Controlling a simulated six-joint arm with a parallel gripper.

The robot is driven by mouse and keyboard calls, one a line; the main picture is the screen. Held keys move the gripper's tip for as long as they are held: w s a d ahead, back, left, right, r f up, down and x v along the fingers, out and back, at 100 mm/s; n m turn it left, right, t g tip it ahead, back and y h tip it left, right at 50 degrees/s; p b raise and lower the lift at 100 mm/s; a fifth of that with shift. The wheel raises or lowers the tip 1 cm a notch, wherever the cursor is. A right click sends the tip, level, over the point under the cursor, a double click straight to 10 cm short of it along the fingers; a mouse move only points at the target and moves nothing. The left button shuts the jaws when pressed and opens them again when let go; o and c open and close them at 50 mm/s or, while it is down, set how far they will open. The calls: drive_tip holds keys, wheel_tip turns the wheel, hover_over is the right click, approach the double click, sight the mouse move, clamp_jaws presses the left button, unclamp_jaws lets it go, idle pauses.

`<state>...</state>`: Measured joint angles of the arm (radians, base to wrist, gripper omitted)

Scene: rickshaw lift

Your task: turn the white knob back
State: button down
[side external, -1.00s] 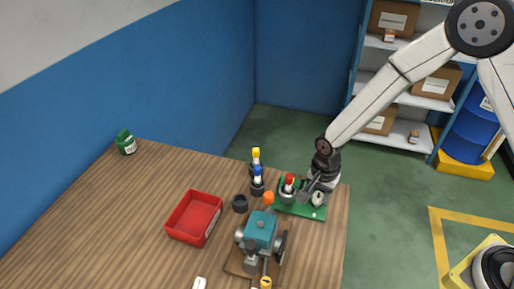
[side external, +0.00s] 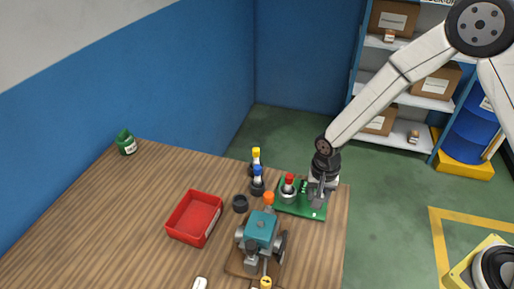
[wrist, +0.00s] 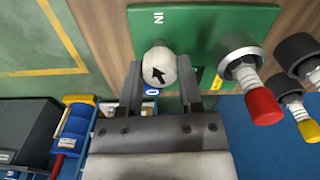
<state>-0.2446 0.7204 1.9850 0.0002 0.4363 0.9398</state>
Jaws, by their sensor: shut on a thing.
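The white knob (wrist: 159,67) with a black arrow sits on the green board (wrist: 205,22), in the wrist view between my two fingers. My gripper (wrist: 160,88) is shut on the knob, one finger at each side. In the side view my gripper (side external: 317,200) is over the right part of the green board (side external: 290,209) and hides the knob.
A red-topped plug (side external: 289,184) stands on the board, left of my gripper. A red bin (side external: 194,217) and a teal machine (side external: 261,229) are nearby.

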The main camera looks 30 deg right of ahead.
drive_tip(key=n, duration=1.4)
idle(0.4)
drive_tip(key=shift+c, duration=1.3)
unclamp_jaws()
drive_tip(key=shift+r, duration=0.1)
drive_tip(key=shift+r, duration=3.85)
